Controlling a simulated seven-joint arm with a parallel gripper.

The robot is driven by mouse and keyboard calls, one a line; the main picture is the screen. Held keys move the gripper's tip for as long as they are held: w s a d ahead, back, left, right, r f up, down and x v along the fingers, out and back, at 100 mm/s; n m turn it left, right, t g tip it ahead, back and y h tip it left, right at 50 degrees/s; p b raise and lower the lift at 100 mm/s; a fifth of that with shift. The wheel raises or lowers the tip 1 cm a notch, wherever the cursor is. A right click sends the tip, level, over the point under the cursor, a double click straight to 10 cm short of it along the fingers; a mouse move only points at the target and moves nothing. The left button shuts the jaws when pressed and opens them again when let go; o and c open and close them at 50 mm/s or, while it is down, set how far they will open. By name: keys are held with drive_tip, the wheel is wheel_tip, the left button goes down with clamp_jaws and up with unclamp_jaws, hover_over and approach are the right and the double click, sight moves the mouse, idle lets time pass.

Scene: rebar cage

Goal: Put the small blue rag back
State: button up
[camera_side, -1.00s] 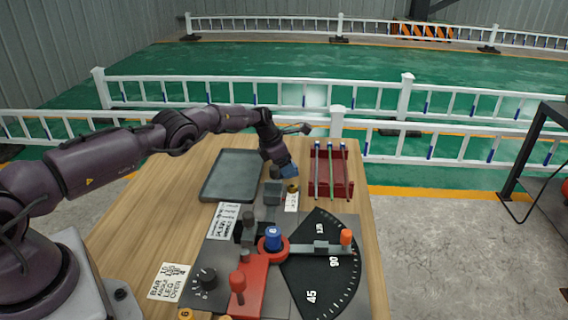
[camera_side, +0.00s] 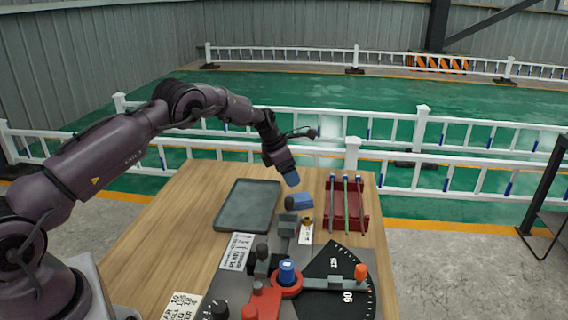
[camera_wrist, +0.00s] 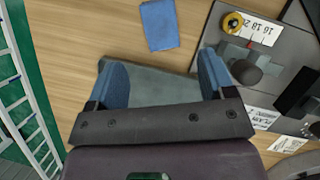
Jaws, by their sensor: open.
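The small blue rag (camera_side: 299,202) lies on the wooden table between the grey tray and the red rack in the side view. In the wrist view the blue rag (camera_wrist: 160,25) is a flat, slightly turned rectangle on bare wood, beyond the fingertips. My gripper (camera_side: 291,180) hangs above the table, just above and behind the rag in the side picture. Its two blue fingers stand wide apart with nothing between them in the wrist view (camera_wrist: 162,72). The rag and the fingers are apart.
The grey tray (camera_side: 247,205) is left of the rag and looks empty; it also shows below my fingers (camera_wrist: 150,85). A red rack (camera_side: 346,212) with long bars stands to the right. The bending plate with its knobs and dial (camera_side: 335,275) fills the near side.

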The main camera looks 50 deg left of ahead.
drive_tip(key=s+d+r+m, duration=0.4)
drive_tip(key=s+r+m, duration=0.1)
drive_tip(key=r, duration=0.3)
drive_tip(key=s+d+r+m, duration=0.4)
drive_tip(key=s+r, duration=0.1)
drive_tip(key=r, duration=0.4)
drive_tip(key=s+d+r+m, duration=0.4)
drive_tip(key=r+m, duration=0.1)
drive_tip(key=r, duration=0.3)
drive_tip(key=s+d+m+y, duration=0.1)
drive_tip(key=s+d+m, duration=0.2)
drive_tip(key=s+m, duration=0.5)
drive_tip(key=s+d+m+t, duration=0.1)
drive_tip(key=s+d+m, duration=0.3)
drive_tip(key=s+m, duration=0.5)
drive_tip(key=s, duration=0.7)
drive_tip(key=shift+s+r+y, duration=0.15)
drive_tip(key=shift+s+y, duration=0.05)
drive_tip(key=shift+y, duration=0.2)
drive_tip(key=shift+d, duration=0.1)
